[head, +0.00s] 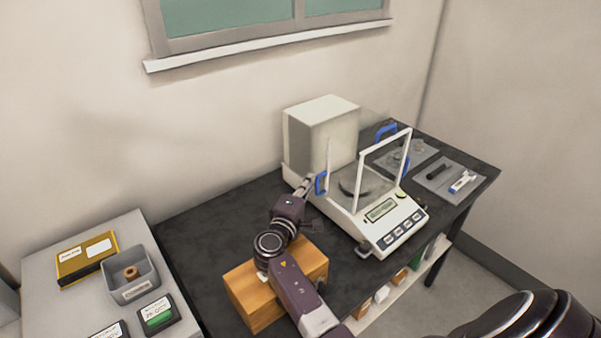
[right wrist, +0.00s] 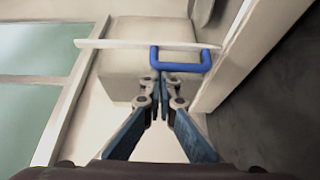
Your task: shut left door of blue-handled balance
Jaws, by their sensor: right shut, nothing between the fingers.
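The blue-handled balance (head: 379,212) stands on the dark table, with a keypad in front and a box-shaped housing (head: 318,125) behind. Its left door's blue handle (head: 321,183) sits by a pale upright door edge (head: 329,155), set back from the front frame (head: 357,180), so this door looks open. My right gripper (head: 306,184) is shut and empty, just left of this handle. In the right wrist view the fingertips (right wrist: 161,77) are close to the blue handle (right wrist: 180,66); I cannot tell whether they touch. My left gripper is not in view.
A wooden block (head: 250,296) lies under my right arm. A grey tray (head: 447,180) with small tools lies right of the balance. A grey side table (head: 60,305) holds a bin (head: 131,277) and boxes. Dark tabletop (head: 205,228) is bare left of the balance.

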